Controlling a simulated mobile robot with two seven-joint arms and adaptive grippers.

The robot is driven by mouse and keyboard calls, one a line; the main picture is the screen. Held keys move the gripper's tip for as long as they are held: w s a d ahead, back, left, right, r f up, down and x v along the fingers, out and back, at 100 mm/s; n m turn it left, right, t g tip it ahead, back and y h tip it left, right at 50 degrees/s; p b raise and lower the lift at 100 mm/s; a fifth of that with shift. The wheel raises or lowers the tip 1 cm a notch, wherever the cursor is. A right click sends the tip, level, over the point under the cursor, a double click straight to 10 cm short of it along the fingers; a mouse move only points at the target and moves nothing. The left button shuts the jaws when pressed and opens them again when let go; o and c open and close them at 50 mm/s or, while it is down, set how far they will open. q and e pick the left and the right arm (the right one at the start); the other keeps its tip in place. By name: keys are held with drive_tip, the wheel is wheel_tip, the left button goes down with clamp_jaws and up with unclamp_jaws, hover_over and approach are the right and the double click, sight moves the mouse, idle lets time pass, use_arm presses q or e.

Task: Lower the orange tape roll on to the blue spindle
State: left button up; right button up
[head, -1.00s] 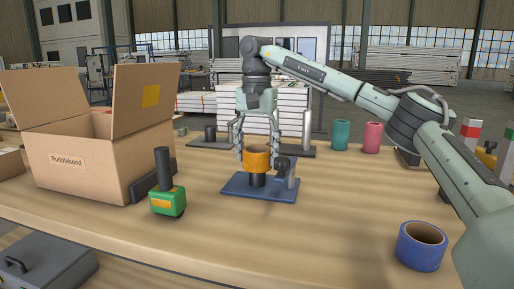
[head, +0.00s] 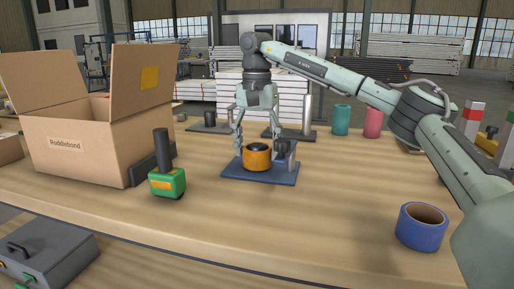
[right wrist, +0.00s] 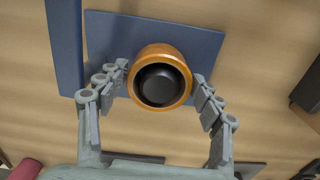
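The orange tape roll (head: 257,162) sits low around the dark post of the blue spindle, whose blue base plate (head: 232,171) lies on the table. In the right wrist view the roll (right wrist: 142,58) rings the black spindle top (right wrist: 159,85), and the blue plate (right wrist: 205,45) shows beneath. The roll appears to rest on the plate. My right gripper (head: 257,148) is above it, pointing down. Its fingers (right wrist: 160,76) stand either side of the roll, spread slightly apart from it; it looks open. My left gripper is not in view.
A cardboard box (head: 85,150) stands left, beside a green block with a black post (head: 166,182). A blue tape roll (head: 421,228) lies front right. Teal (head: 341,120) and pink (head: 373,123) rolls stand behind. Other posts on plates (head: 209,120) stand at the back.

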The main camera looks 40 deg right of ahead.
drive_tip(key=shift+o, duration=1.3)
wheel_tip(320, 180, up, 12)
